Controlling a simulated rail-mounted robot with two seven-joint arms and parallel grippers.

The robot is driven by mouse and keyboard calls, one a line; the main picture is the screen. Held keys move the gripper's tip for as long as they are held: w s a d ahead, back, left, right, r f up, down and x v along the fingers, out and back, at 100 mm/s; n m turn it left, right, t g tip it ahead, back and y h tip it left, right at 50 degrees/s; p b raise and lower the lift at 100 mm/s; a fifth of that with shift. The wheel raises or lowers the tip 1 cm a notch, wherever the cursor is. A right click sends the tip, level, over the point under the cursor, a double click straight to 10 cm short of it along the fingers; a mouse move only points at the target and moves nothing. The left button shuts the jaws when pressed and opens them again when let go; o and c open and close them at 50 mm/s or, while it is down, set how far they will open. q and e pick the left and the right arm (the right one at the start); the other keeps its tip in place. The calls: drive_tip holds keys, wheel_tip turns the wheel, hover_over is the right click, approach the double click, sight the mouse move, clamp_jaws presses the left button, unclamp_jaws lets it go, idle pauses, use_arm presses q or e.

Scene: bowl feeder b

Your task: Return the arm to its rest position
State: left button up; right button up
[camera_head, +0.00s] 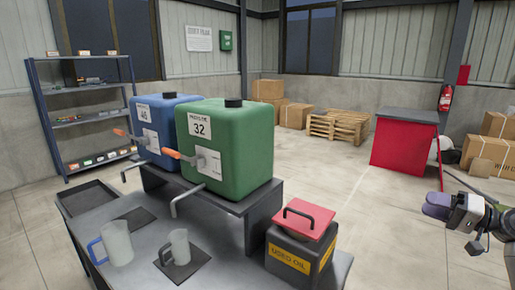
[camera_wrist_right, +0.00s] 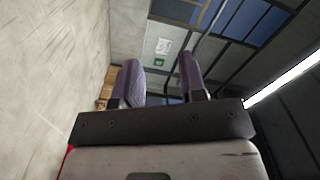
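My right gripper (camera_head: 437,205) is at the right edge of the head view, to the right of the table and well clear of it. In the right wrist view its two purple-grey fingers (camera_wrist_right: 161,82) stand apart with nothing between them. My left gripper is not in view.
The dark table (camera_head: 215,248) holds a green tank (camera_head: 250,155), a blue tank (camera_head: 150,110), two jugs and a used-oil box (camera_head: 290,250). A red cabinet (camera_head: 400,148) stands behind my right arm. Open floor (camera_head: 350,195) lies between.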

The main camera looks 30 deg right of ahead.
drive_tip(key=a+f+n+g+h+p, duration=0.3)
drive_tip(key=a+f+n+g+h, duration=0.45)
drive_tip(key=a+f+h, duration=0.85)
drive_tip(key=s+a+f+n+y+p, duration=0.1)
drive_tip(key=s+a+f+y, duration=0.1)
drive_tip(key=s+a+f, duration=0.35)
drive_tip(key=s+a+f+n+g+y+p, duration=0.1)
drive_tip(key=s+a+f+y+p, duration=0.1)
drive_tip(key=a, duration=0.6)
drive_tip(key=s+a+f+y+p, duration=0.1)
drive_tip(key=s+a+f+y, duration=0.1)
drive_tip(key=s+a+f, duration=0.3)
drive_tip(key=s+a+f+g+y+p, duration=0.2)
drive_tip(key=s+a+f+g+p, duration=0.15)
drive_tip(key=s+a, duration=0.65)
use_arm(q)
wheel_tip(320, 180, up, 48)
drive_tip(key=p, duration=3.7)
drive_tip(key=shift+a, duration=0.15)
use_arm(e)
wheel_tip(320, 180, up, 38)
drive_tip(key=d, duration=0.2)
drive_tip(key=shift+s+d, duration=0.25)
drive_tip(key=shift+s, duration=0.1)
